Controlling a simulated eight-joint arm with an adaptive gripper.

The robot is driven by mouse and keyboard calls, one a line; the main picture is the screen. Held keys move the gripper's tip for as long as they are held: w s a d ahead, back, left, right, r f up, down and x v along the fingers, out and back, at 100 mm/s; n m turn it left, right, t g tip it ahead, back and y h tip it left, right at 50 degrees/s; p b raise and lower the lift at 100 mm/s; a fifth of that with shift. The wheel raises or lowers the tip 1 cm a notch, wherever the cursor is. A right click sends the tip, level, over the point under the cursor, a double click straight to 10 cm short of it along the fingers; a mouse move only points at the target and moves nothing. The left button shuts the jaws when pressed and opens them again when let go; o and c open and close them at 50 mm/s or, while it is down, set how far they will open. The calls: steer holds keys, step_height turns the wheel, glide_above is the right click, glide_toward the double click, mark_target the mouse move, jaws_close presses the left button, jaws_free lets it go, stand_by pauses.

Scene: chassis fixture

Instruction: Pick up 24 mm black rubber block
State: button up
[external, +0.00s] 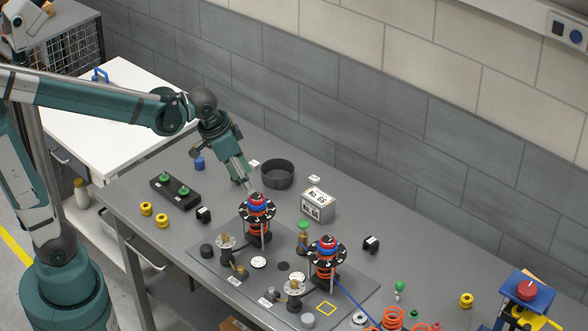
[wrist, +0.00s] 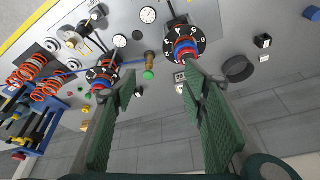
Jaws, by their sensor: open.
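Two small black blocks with white marks lie on the grey bench. One block (external: 204,214) is left of the fixture plate; it also shows at the upper right of the wrist view (wrist: 263,41). The other block (external: 371,243) is right of the fixture; in the wrist view it shows (wrist: 138,92) between my fingers, partly close to the left one. I cannot tell which is 24 mm. My gripper (external: 245,184) is above the bench, behind the left dial stack, apart from both blocks. In the wrist view its green fingers (wrist: 158,88) are spread and empty.
Two red-and-blue-topped dial stacks (external: 257,208) (external: 327,251) stand upright on the fixture plate (external: 208,262). A dark round bowl (external: 278,174) and a labelled box (external: 318,207) are behind them. A green-capped brass fitting (external: 303,236) stands between. The bench's back right is mostly clear.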

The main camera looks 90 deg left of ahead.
steer(key=w+a+f+n+g, duration=0.1)
steer(key=a+f, duration=0.1)
steer(key=a, duration=0.4)
steer(key=w+a+f, duration=0.2)
steer(key=a, duration=0.3)
steer(key=s+a+f+n+g, duration=0.1)
steer(key=a+f, duration=0.5)
steer(key=a, duration=0.3)
steer(key=s+a+f+n+g+h, duration=0.1)
steer(key=a+f, duration=0.4)
steer(key=a, duration=0.5)
steer(key=s+a+f+n+p, duration=0.1)
steer(key=s+a+f, duration=0.2)
steer(key=a+f, duration=0.3)
steer(key=shift+s+a+f+n+g, duration=0.1)
steer(key=shift+a+n+g, duration=0.05)
steer(key=shift+a, duration=0.6)
steer(key=shift+s+a+f+n+g, duration=0.1)
steer(key=shift+a+f, duration=0.05)
steer(key=shift+a, duration=0.55)
steer(key=shift+s+a+f+n+g, duration=0.1)
steer(key=shift+a+n+g, duration=0.05)
steer(key=shift+a, duration=0.6)
steer(key=shift+s+a+f, duration=0.15)
steer(key=shift+a+f, duration=0.05)
steer(key=shift+a, duration=0.05)
steer(key=shift+f, duration=1.3)
steer(key=shift+f, duration=0.15)
steer(key=shift+d+f, duration=0.2)
steer(key=shift+f, duration=2.3)
